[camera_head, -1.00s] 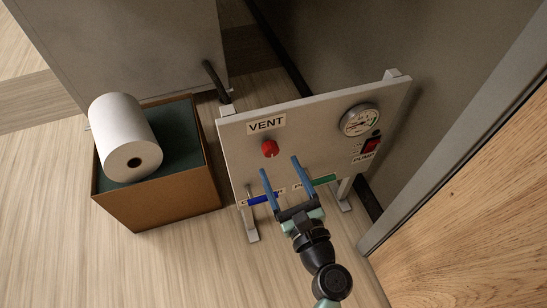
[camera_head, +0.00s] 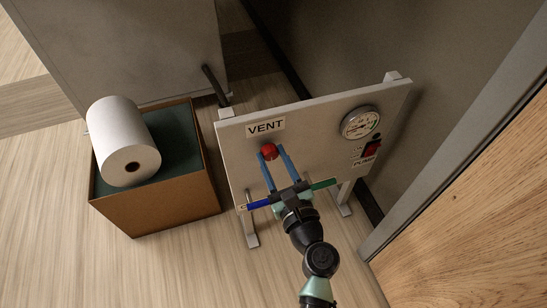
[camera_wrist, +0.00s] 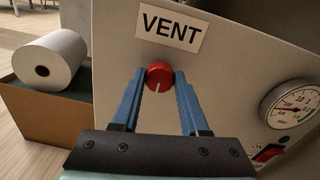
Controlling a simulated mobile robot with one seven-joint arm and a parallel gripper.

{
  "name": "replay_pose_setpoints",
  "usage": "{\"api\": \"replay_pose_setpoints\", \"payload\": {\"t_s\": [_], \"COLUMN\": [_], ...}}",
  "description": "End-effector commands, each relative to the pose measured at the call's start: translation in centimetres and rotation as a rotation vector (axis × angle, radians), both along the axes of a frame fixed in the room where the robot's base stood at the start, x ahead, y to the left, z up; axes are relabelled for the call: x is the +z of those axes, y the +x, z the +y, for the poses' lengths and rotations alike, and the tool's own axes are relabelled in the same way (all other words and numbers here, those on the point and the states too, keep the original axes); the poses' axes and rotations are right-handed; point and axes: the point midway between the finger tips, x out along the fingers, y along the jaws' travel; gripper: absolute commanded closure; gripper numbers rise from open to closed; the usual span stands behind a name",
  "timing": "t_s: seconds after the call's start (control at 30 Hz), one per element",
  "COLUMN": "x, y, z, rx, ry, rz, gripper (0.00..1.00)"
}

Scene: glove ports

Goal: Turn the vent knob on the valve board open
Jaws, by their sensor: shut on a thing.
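The valve board (camera_head: 320,125) is a pale upright panel on legs, with a VENT label (camera_head: 266,127) near its upper left. The red vent knob (camera_head: 269,151) sits just below that label. In the wrist view the knob (camera_wrist: 160,74) shows a white pointer line running down and slightly left. My gripper (camera_head: 271,157) has its blue fingers on both sides of the knob and is shut on it. In the wrist view the fingertips (camera_wrist: 160,78) touch the knob's left and right sides.
A round gauge (camera_head: 360,123) and a red pump switch (camera_head: 371,148) are on the board's right. Blue (camera_head: 259,204) and green (camera_head: 321,184) handles sit low on the board. A brown box (camera_head: 160,200) with a white roll (camera_head: 122,142) stands left. A wooden panel (camera_head: 480,210) is at right.

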Motion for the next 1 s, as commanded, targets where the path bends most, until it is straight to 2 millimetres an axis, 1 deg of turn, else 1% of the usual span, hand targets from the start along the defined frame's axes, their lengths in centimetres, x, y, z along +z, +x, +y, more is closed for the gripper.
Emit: {"api": "replay_pose_setpoints", "payload": {"t_s": [0.03,0.07,0.1,0.37,0.53,0.77,1.0], "x": [-0.01,-0.01,-0.01,-0.04,-0.06,-0.16,-0.21], "y": [-0.02,-0.02,-0.02,-0.04,-0.05,-0.07,-0.09], "z": [0.0,0.0,0.0,0.0,0.03,0.04,0.05], "rx": [0.0,0.0,0.0,0.001,0.001,0.0,0.0], "ry": [0.0,0.0,0.0,-0.016,-0.074,-0.232,-0.447], "rz": [0.0,0.0,0.0,-0.006,-0.025,-0.076,-0.146], "gripper": [0.93,0.98,1.0,1.0,1.0,1.0,1.0]}}
